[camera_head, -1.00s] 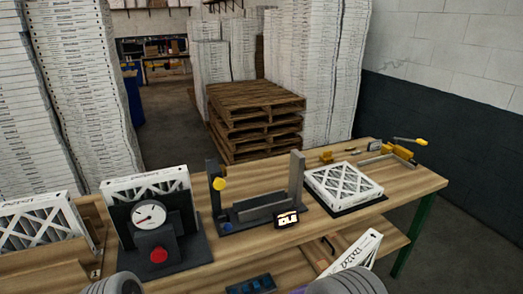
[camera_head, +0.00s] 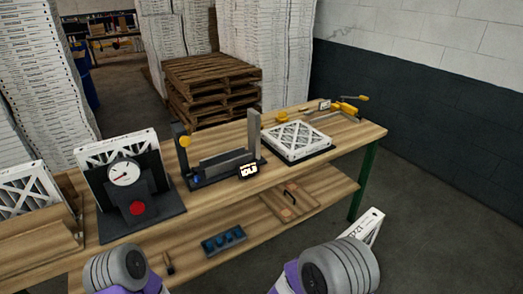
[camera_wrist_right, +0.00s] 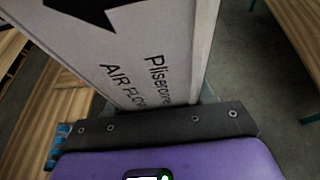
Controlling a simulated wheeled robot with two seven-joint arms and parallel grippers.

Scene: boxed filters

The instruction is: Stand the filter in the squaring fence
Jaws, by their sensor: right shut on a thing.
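The held filter (camera_head: 372,226) is a white-framed panel, tilted, at the lower right of the head view, past the bench's right end. My right arm hides most of it. In the right wrist view the filter (camera_wrist_right: 150,50) shows a white side with "AIR FLOW" and a black arrow. My right gripper (camera_wrist_right: 155,122) is shut on it. A dark fixture with two uprights and a low rail (camera_head: 222,163) stands empty mid-bench. An angled metal rail with a yellow clamp (camera_head: 343,107) is at the back right. I cannot tell which is the squaring fence. My left gripper is out of view.
The wooden bench (camera_head: 356,137) also bears a gauge stand with a red button (camera_head: 137,208), a flat filter on a dark mat (camera_head: 297,141) and upright filters at left. A blue tray (camera_head: 223,240) lies on the lower shelf. Open floor lies at right.

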